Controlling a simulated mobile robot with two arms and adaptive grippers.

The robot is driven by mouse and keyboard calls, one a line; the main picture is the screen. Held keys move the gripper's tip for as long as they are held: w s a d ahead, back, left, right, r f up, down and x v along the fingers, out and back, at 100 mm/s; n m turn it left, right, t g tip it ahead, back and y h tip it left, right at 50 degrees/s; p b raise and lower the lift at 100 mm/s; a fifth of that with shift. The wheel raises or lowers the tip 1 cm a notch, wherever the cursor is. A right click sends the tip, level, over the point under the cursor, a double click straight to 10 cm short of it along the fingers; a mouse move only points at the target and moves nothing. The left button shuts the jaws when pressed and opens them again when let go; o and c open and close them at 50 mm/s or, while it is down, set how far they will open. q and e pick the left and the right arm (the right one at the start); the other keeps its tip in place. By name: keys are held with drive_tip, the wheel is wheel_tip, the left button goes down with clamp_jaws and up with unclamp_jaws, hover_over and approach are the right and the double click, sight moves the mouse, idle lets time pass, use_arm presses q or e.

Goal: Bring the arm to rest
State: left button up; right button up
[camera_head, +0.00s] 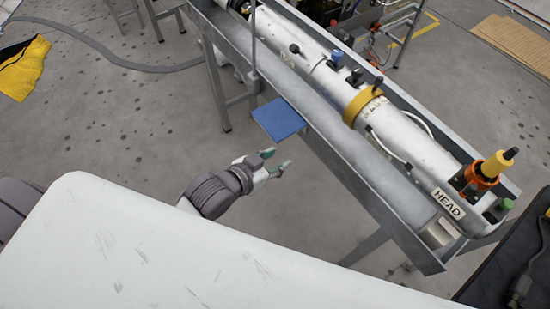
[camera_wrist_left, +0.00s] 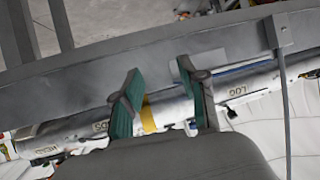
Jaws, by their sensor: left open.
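My left gripper (camera_head: 277,161) is in the middle of the head view, with its two greenish fingertips apart and nothing between them. My arm reaches it from the lower left, past my white body panel. The gripper is in the open space to the left of a long grey metal trough and shows no contact with it. In the left wrist view the two green finger pads of the gripper (camera_wrist_left: 160,75) stand apart, with the trough's grey side (camera_wrist_left: 80,75) beyond them. My right gripper does not show.
The grey trough (camera_head: 345,150) holds a long white tube (camera_head: 400,135) marked HEAD, with a yellow band (camera_head: 362,105). A blue plate (camera_head: 278,120) juts from the trough's near side, just beyond my gripper. A yellow-black cloth (camera_head: 22,68) lies far left. Floor to the left is mostly clear.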

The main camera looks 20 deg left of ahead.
use_arm(q)
drive_tip(key=s+a+f+n+g+y, duration=0.1)
drive_tip(key=s+a+f, duration=0.15)
drive_tip(key=f, duration=0.65)
drive_tip(key=s+a+f+g+y, duration=0.1)
drive_tip(key=s+a+f+g, duration=0.15)
drive_tip(key=f, duration=0.75)
drive_tip(key=s+a+f+n+g+y, duration=0.1)
drive_tip(key=s+a+f, duration=0.15)
drive_tip(key=f, duration=0.65)
drive_tip(key=s+a+f+g, duration=0.1)
drive_tip(key=s+f+g, duration=0.1)
drive_tip(key=s+f, duration=0.4)
drive_tip(key=s+a+f+g+y, duration=0.1)
drive_tip(key=s+f, duration=0.4)
drive_tip(key=s, duration=0.6)
drive_tip(key=s+f+g, duration=0.2)
drive_tip(key=s+f, duration=0.4)
drive_tip(key=s, duration=0.3)
drive_tip(key=shift+s+a+f+g+y, duration=0.15)
drive_tip(key=shift+a+f+g+y, duration=0.15)
drive_tip(key=shift+a+g+y, duration=0.1)
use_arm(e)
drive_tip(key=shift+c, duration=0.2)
